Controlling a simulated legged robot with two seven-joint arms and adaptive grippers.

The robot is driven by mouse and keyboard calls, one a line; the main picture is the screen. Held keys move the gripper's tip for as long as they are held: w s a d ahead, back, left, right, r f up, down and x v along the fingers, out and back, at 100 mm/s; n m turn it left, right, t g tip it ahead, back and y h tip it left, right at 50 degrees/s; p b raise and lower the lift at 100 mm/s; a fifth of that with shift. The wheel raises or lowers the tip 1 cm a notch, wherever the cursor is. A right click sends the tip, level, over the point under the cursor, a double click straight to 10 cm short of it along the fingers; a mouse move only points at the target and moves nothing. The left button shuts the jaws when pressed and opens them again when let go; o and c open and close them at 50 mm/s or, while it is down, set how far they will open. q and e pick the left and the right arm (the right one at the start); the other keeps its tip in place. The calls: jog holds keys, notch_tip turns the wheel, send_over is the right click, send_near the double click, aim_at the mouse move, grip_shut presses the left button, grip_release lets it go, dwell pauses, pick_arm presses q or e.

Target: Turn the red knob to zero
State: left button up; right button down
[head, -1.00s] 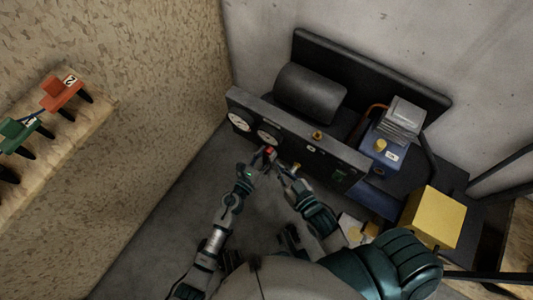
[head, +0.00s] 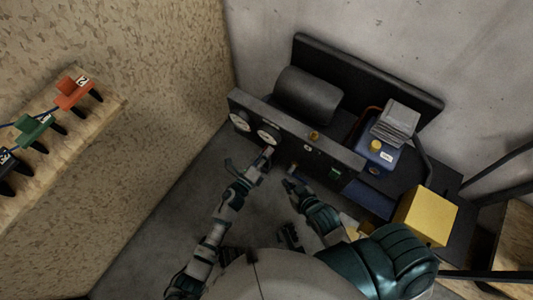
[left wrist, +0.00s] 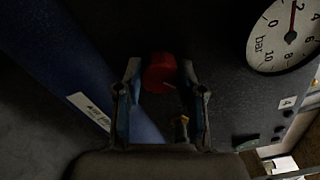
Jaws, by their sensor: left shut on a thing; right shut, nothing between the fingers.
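The red knob (left wrist: 161,73) sits on the dark front panel, between the fingers of my left gripper (left wrist: 162,98) in the left wrist view. A pale mark shows on the knob's lower right. My left gripper (head: 250,167) is shut on the knob at the panel in the head view, where the knob is mostly hidden. My right gripper (head: 290,187) is shut and empty, a little in front of the panel and to the right of the left one. A gauge marked bar (left wrist: 288,35) is beside the knob; its needle points up, near the 2.
The machine's front panel (head: 330,158) carries two gauges and a brass fitting (head: 314,135). A black cylinder (head: 309,94) lies behind it. A blue unit (head: 378,158) and a yellow box (head: 427,215) are at the right. Orange and green clamps (head: 35,129) hang at the left wall.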

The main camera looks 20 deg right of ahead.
pick_arm(q)
jog(key=n+p, duration=0.1)
jog(key=n, duration=0.2)
jog(key=n+p, duration=0.1)
jog(key=n, duration=0.2)
jog(key=f+n+p, duration=0.1)
jog(key=n, duration=0.3)
jog(key=shift+w+a, duration=0.1)
jog(key=shift+a, duration=0.2)
pick_arm(e)
jog(key=s+d+f+g, duration=0.1)
jog(key=s+d+g, duration=0.1)
jog(key=s, duration=0.3)
jog(key=s+d+f+g+h, duration=0.1)
jog(key=s+d+f+g, duration=0.1)
jog(key=s+g, duration=0.2)
jog(key=shift+s+f+g+h, duration=0.15)
jog(key=shift+s+g+h, duration=0.15)
jog(key=shift+s, duration=0.65)
pick_arm(q)
jog(key=o, duration=1.1)
jog(key=shift+o, duration=0.2)
jog(key=shift+r, duration=0.15)
pick_arm(e)
jog(key=shift+w+a, duration=0.1)
jog(key=shift+a, duration=0.05)
